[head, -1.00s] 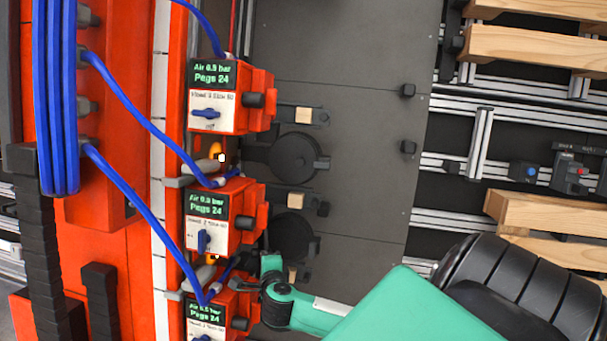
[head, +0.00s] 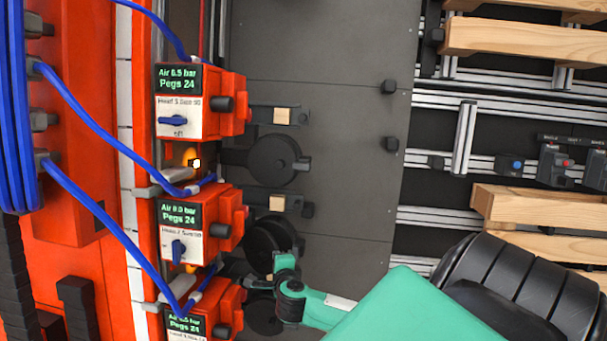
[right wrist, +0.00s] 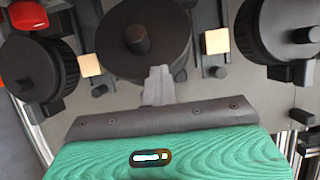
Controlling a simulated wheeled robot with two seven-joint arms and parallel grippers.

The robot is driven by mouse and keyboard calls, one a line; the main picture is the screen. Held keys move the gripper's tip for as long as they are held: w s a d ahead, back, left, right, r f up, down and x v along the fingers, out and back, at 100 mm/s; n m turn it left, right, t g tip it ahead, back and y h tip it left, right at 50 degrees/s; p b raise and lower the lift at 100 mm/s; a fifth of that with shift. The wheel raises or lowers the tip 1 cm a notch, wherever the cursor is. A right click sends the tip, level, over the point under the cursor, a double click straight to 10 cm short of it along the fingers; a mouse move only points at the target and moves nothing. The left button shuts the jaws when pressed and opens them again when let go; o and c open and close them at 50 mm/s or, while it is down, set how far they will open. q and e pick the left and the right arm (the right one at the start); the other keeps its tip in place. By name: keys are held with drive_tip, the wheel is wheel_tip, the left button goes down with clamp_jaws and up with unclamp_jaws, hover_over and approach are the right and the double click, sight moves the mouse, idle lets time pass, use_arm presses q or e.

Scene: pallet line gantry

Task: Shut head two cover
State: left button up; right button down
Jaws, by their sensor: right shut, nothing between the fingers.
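Head two (head: 195,228) is the middle of several orange units stacked at the left of the head view; its panel reads "Air 0.0 bar, Pegs 24". Beside it, on the dark plate, is a round black disc (head: 268,236) with a side tab, which I take to be its cover. I cannot tell whether it is fully shut. My right gripper (head: 252,279) is at the lower edge of this disc, above a lower disc (head: 265,312). In the right wrist view its grey fingers (right wrist: 158,78) are shut and empty, overlapping the near edge of the middle disc (right wrist: 120,45); contact is unclear. My left gripper is not in view.
Head three (head: 188,102) and its disc (head: 268,157) are above. Blue hoses (head: 95,110) loop in front of the heads. Small wooden blocks (head: 283,116) sit on black brackets between discs. The dark plate (head: 340,175) is clear right of the discs; wooden pallets (head: 530,42) lie farther right.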

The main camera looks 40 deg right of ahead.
sight(271, 252)
drive_tip(key=shift+w+d+f, duration=0.2)
drive_tip(key=shift+w+d, duration=0.45)
drive_tip(key=shift+w, duration=0.05)
drive_tip(key=shift+a, duration=0.15)
drive_tip(key=w, duration=0.1)
drive_tip(key=w+f, duration=0.1)
drive_tip(key=shift+w+a+f, duration=0.15)
drive_tip(key=shift+w+a, duration=0.2)
drive_tip(key=shift+a, duration=0.05)
drive_tip(key=shift+s+d, duration=0.15)
drive_tip(key=shift+d, duration=0.1)
drive_tip(key=shift+s+d, duration=0.3)
drive_tip(key=shift+d, duration=0.05)
drive_tip(key=shift+s+d+f, duration=0.1)
drive_tip(key=shift+s+d, duration=0.1)
drive_tip(key=shift+d, duration=0.15)
drive_tip(key=shift+d+f, duration=0.1)
drive_tip(key=shift+d, duration=0.15)
drive_tip(key=shift+s+a+r, duration=0.3)
drive_tip(key=shift+s, duration=0.2)
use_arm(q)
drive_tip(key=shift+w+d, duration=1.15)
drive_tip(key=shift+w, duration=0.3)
use_arm(e)
drive_tip(key=s+a+r, duration=0.3)
drive_tip(key=s+a, duration=0.1)
drive_tip(key=a, duration=0.1)
drive_tip(key=shift+a+r, duration=0.15)
drive_tip(key=shift+r, duration=0.2)
